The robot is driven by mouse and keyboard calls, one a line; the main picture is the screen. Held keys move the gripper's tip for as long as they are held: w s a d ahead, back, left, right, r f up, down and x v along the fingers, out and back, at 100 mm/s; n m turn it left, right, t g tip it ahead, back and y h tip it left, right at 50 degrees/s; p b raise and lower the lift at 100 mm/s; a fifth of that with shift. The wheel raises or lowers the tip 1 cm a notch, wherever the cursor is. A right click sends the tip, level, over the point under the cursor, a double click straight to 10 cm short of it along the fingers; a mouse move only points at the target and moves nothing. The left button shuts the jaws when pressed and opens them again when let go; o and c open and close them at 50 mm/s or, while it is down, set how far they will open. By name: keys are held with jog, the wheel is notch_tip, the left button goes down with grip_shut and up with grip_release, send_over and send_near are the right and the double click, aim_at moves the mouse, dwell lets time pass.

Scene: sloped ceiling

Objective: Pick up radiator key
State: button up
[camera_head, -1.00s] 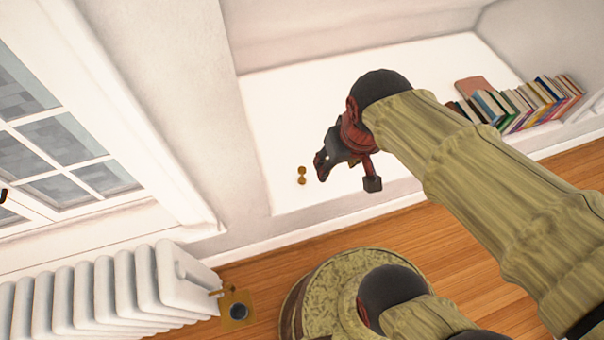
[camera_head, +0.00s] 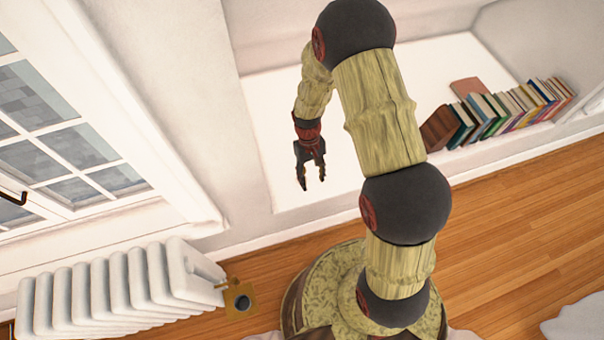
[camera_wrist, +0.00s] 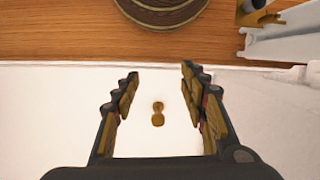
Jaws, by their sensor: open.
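The radiator key (camera_wrist: 158,114) is a small brass-coloured piece with two rounded ends. In the wrist view it lies on the white ledge (camera_wrist: 60,120), between my open fingers as seen from above. My gripper (camera_wrist: 160,85) is open and empty, with a finger on each side of the key in the picture. I cannot tell how high the fingers are above it. In the head view my gripper (camera_head: 313,186) points down over the ledge, and the key is hidden behind it.
Several books (camera_head: 500,108) stand on the ledge at the right. A white radiator (camera_head: 110,290) with a brass-coloured fitting (camera_head: 240,300) is at the lower left, below a window (camera_head: 60,150). The wooden floor (camera_head: 480,240) lies in front of the ledge. The ledge around the key is bare.

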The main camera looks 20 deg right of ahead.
notch_tip(320, 180, down, 11)
jog(key=w, duration=0.3)
jog(key=w+t, duration=0.1)
jog(key=w, duration=0.1)
jog(key=w+n+t, duration=0.1)
jog(key=w, duration=0.4)
jog(key=shift+w+f+t, duration=0.25)
jog(key=shift+w+t, duration=0.1)
jog(key=shift+t, duration=0.05)
jog(key=shift+w+f, duration=0.15)
jog(key=shift+w, duration=0.05)
jog(key=shift+n, duration=0.3)
notch_tip(320, 180, down, 8)
jog(key=b, duration=0.3)
jog(key=shift+r, duration=0.25)
jog(key=shift+c, duration=1.1)
grip_shut()
